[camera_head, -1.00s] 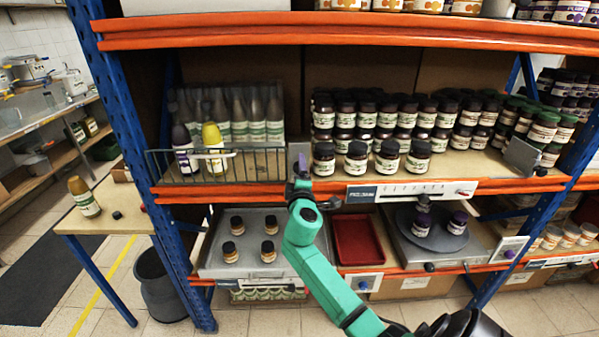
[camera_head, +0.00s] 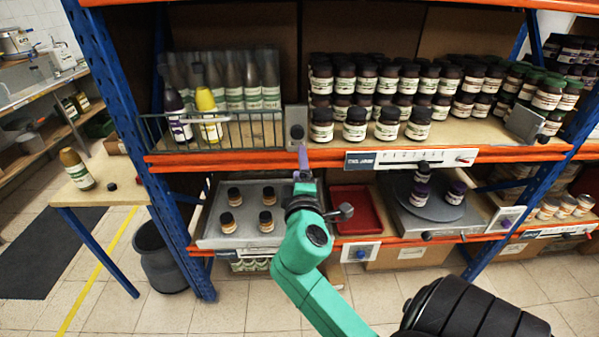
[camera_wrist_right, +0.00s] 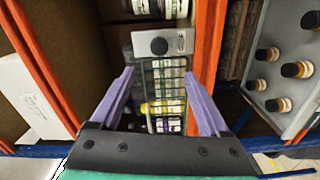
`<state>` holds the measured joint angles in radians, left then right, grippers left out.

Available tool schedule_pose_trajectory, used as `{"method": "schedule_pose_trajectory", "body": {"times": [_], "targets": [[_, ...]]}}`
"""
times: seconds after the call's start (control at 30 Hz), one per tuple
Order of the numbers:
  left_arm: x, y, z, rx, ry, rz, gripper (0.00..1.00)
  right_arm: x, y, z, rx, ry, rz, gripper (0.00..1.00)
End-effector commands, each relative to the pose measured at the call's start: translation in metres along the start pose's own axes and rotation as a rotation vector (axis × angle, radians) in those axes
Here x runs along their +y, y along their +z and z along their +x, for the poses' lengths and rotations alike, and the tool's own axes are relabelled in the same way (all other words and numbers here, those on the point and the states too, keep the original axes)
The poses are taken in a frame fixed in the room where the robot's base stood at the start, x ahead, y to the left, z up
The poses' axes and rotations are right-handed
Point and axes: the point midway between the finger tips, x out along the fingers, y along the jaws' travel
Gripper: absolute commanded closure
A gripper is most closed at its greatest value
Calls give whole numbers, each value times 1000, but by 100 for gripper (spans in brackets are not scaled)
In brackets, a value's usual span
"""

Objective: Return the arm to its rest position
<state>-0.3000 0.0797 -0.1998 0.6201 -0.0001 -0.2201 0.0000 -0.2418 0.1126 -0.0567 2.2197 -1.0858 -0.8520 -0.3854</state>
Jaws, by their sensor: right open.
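My right arm is teal and rises from the bottom middle of the head view. Its right gripper (camera_head: 303,158) has purple fingers and points at the shelf front, just below a grey box with a black knob (camera_head: 296,127). In the right wrist view, the fingers of the right gripper (camera_wrist_right: 159,76) are spread apart with nothing between them. Past them show the grey box (camera_wrist_right: 163,43) and the wire basket (camera_wrist_right: 164,95) with bottles. My left gripper is not in view.
The orange shelf edge (camera_head: 225,159) is close to the right gripper. Below it are a grey tray (camera_head: 205,239) with several jars, a red tray (camera_head: 352,226) and a round turntable (camera_head: 440,208) with dark jars. A side table (camera_head: 110,190) holds a bottle (camera_head: 77,170).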

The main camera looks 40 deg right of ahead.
Motion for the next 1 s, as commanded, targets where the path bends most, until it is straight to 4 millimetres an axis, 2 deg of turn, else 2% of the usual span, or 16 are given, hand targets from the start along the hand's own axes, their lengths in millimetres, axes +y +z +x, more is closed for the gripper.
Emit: {"method": "schedule_pose_trajectory", "body": {"times": [0.5, 0.57, 0.6, 0.67, 0.77, 0.8, 0.87, 0.9, 0.97, 1.0], "targets": [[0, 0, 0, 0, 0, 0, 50, 1, 0, -1, 0, 1, 0, 21], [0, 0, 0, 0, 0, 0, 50, -5, -1, 0, 4, -11, -1, 21], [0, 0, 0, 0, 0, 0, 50, -15, -3, 3, 11, -32, -1, 21], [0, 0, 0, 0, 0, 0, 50, -43, -7, 8, 29, -91, 0, 21], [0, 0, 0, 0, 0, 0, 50, -122, -14, 14, 69, -257, 14, 21], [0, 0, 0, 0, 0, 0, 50, -161, -15, 13, 82, -339, 24, 21], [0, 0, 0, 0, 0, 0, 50, -218, -12, 6, 91, -462, 49, 21], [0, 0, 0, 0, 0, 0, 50, -255, -8, -2, 91, -542, 68, 21], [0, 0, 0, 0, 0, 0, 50, -310, 2, -18, 80, -663, 101, 21], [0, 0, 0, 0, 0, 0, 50, -344, 10, -32, 66, -741, 124, 21]]}}
